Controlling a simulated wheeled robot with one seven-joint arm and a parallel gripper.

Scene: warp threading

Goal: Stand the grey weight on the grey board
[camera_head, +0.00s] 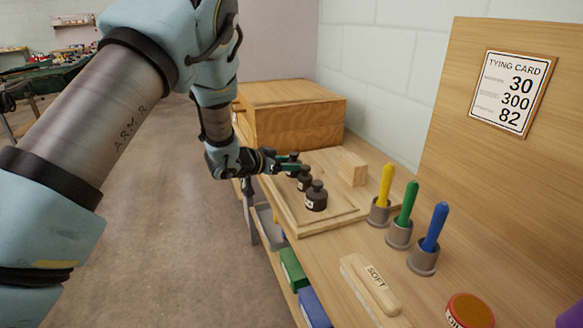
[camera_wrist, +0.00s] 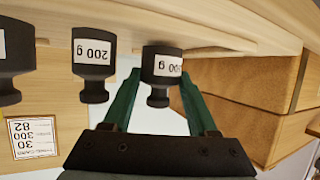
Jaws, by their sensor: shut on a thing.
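Dark grey weights with white labels stand in a row on a pale wooden board (camera_head: 343,219). The nearest weight (camera_head: 316,197) and the middle weight (camera_head: 304,182) are free; the middle one shows "200 g" in the wrist view (camera_wrist: 94,52). The fingers partly hide this weight in the head view. I cannot tell whether its base touches the board. No board looks clearly grey.
A wooden box (camera_head: 300,122) stands behind the weights and a small wooden block (camera_head: 352,168) to their right. Yellow (camera_head: 386,184), green (camera_head: 406,203) and blue (camera_head: 435,227) handles stand in cups. A SOFT-marked piece (camera_head: 370,285) lies in front.

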